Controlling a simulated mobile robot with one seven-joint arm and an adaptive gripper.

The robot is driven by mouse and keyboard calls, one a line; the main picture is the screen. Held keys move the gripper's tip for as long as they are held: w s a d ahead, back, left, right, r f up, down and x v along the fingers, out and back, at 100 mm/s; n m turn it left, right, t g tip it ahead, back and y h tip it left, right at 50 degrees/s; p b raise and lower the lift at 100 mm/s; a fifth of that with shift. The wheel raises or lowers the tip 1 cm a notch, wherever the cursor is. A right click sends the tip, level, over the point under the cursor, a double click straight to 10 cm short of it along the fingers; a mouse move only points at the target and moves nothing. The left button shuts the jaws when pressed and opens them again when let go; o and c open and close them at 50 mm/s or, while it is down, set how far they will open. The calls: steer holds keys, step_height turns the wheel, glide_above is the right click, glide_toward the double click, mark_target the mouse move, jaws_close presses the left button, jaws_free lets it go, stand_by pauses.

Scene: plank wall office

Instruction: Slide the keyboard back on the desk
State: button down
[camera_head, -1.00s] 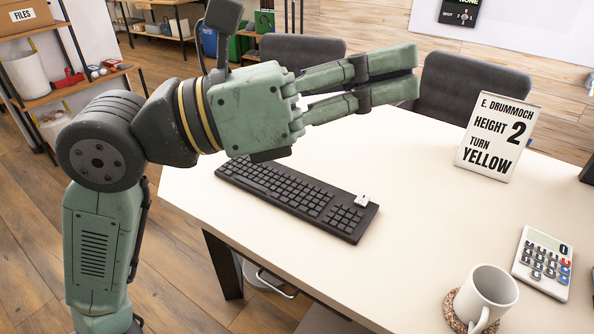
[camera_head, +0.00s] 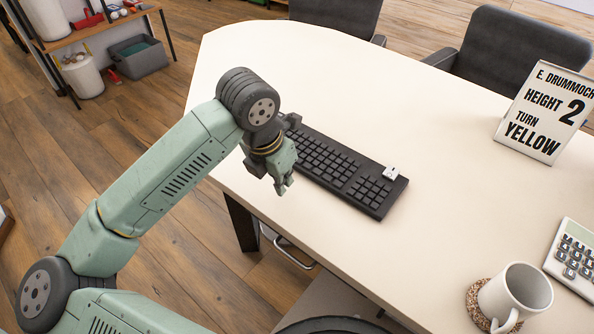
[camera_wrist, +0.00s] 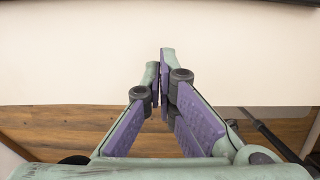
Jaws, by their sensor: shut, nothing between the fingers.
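The black keyboard (camera_head: 345,172) lies on the desk near its front edge, slanting in the head view. A small white object rests on its right end. Its left end is partly hidden behind my arm. My gripper (camera_head: 281,190) points down at the front of the keyboard, near its left part, by the desk's front edge. The fingers are shut and empty. In the wrist view my gripper (camera_wrist: 163,58) has its fingertips in front of the pale desk surface, and a thin dark strip, probably the keyboard (camera_wrist: 285,2), shows along the top edge.
The cream desk (camera_head: 330,75) is clear behind the keyboard. A sign (camera_head: 545,112) stands at the right, with a calculator (camera_head: 577,255) and a white mug (camera_head: 518,295) on a cork coaster (camera_head: 478,305) nearer. Dark chairs (camera_head: 520,50) stand behind the desk.

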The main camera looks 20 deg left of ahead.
mark_target(336, 143)
steer(key=shift+w+d+f+p, duration=0.15)
steer(key=shift+w+f+p, duration=0.15)
steer(key=shift+f, duration=0.35)
steer(key=shift+w+d+f+p, duration=0.2)
steer(key=shift+w+f, duration=0.1)
steer(key=shift+f, duration=0.3)
steer(key=shift+w+d+p, duration=0.2)
steer(key=shift+w+p, duration=0.15)
steer(key=shift+w, duration=0.25)
steer(key=shift+w+d+p, duration=0.15)
steer(key=shift+w+p, duration=0.15)
steer(key=shift+w, duration=0.25)
steer(key=shift+w+d+f, duration=0.15)
steer(key=shift+w, duration=0.4)
steer(key=shift+w+f, duration=0.1)
steer(key=shift+w, duration=0.05)
steer(key=w+d+b, duration=0.1)
steer(key=w+b, duration=0.1)
steer(key=w, duration=0.2)
steer(key=w+d+b, duration=0.2)
steer(key=w+b, duration=0.1)
steer(key=w, duration=0.2)
steer(key=w+d+b, duration=0.2)
steer(key=w, duration=0.3)
steer(key=shift+b, duration=0.3)
steer(key=shift+w, duration=0.1)
